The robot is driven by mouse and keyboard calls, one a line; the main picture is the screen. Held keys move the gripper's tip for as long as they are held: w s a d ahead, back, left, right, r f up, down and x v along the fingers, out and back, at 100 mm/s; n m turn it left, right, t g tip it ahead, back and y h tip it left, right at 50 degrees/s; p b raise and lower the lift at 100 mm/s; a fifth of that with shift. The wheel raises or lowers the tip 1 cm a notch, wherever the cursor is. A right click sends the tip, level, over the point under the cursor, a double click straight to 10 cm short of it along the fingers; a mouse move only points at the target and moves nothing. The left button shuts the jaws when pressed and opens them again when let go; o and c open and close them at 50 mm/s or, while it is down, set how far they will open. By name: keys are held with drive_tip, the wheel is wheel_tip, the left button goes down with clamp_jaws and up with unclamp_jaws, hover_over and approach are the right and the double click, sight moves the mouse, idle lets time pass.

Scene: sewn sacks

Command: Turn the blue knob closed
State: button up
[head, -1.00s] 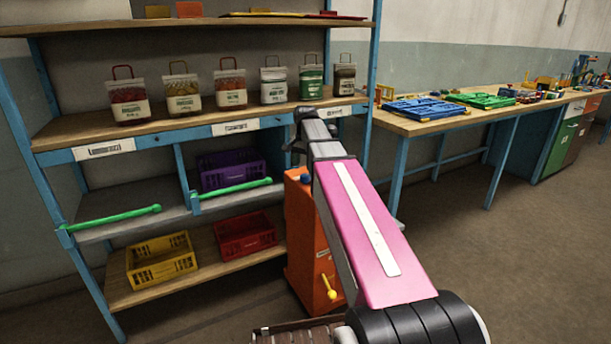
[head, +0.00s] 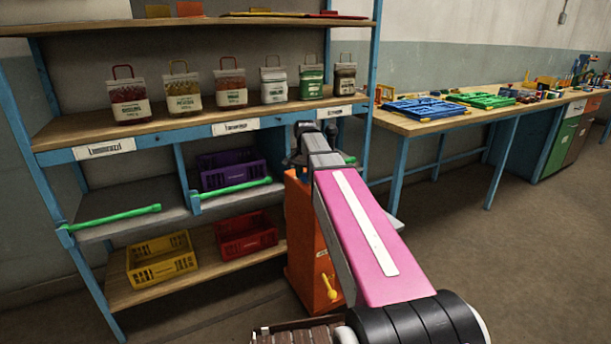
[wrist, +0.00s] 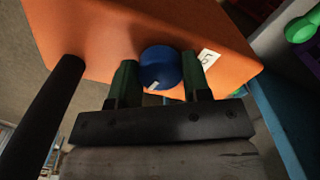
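The blue knob (wrist: 161,68) is on the face of an orange cabinet (wrist: 110,25) in the wrist view. It carries a pale mark near its lower edge. My gripper (wrist: 160,82) has its two dark green fingers apart, one on each side of the knob. I cannot tell whether the fingers touch it. In the head view the orange cabinet (head: 300,235) stands beside the shelf, and my arm hides the knob there.
A white label (wrist: 208,58) is right of the knob. The shelf holds several bags, a purple crate (head: 230,172), a yellow crate (head: 162,262) and a red crate (head: 246,236). Green bars (head: 235,189) cross its front. A workbench (head: 440,122) stands at the right.

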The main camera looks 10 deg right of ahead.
drive_tip(key=shift+m, duration=0.4)
drive_tip(key=m, duration=0.6)
drive_tip(key=shift+m, duration=0.4)
drive_tip(key=m, duration=0.4)
drive_tip(key=shift+m, duration=1.8)
drive_tip(key=o, duration=0.9)
drive_tip(key=shift+o, duration=0.2)
